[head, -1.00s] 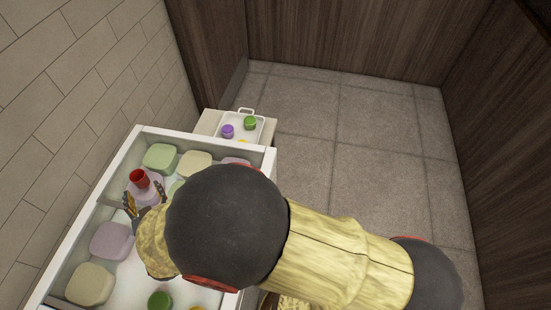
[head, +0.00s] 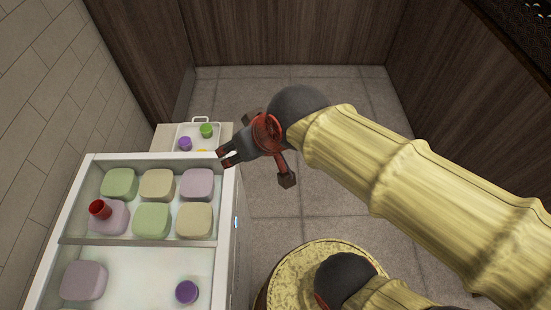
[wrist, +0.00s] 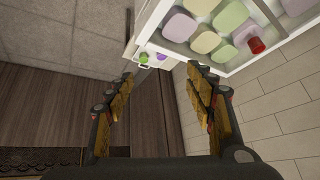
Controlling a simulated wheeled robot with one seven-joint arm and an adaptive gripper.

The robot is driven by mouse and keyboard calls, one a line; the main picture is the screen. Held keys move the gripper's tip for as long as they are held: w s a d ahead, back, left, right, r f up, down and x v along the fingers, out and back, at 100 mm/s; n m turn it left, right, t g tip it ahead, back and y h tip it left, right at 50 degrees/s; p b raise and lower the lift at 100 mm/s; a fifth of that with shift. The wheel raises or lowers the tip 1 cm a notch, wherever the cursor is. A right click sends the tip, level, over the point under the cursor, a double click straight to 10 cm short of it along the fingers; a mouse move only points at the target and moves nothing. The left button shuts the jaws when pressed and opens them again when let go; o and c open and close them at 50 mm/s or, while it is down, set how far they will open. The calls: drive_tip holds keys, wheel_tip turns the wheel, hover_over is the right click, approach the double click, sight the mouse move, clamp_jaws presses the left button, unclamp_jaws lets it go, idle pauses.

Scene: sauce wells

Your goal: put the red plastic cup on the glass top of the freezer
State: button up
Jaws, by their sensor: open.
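The red plastic cup (head: 100,209) is at the left side of the freezer (head: 229,215), over a mauve tub in its far section. It also shows in the wrist view (wrist: 256,45). The clear glass is hard to make out, so I cannot tell whether the cup rests on glass or on the tub. My gripper (head: 227,157) is open and empty near the freezer's far right corner, well apart from the cup. Its spread fingers show in the wrist view (wrist: 160,77) with nothing between them.
Several pastel tubs (head: 157,185) fill the freezer's far section. A purple lidded jar (head: 187,291) is in the near section. A white tray (head: 214,146) with purple and green jars stands behind the freezer. A tiled wall is at left; grey floor is clear behind.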

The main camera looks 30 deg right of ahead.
drive_tip(key=s+d+m+g+h, duration=0.1)
drive_tip(key=s+d, duration=0.5)
drive_tip(key=shift+s+f+h, duration=0.15)
drive_tip(key=shift+s+h, duration=0.15)
drive_tip(key=shift+s, duration=0.05)
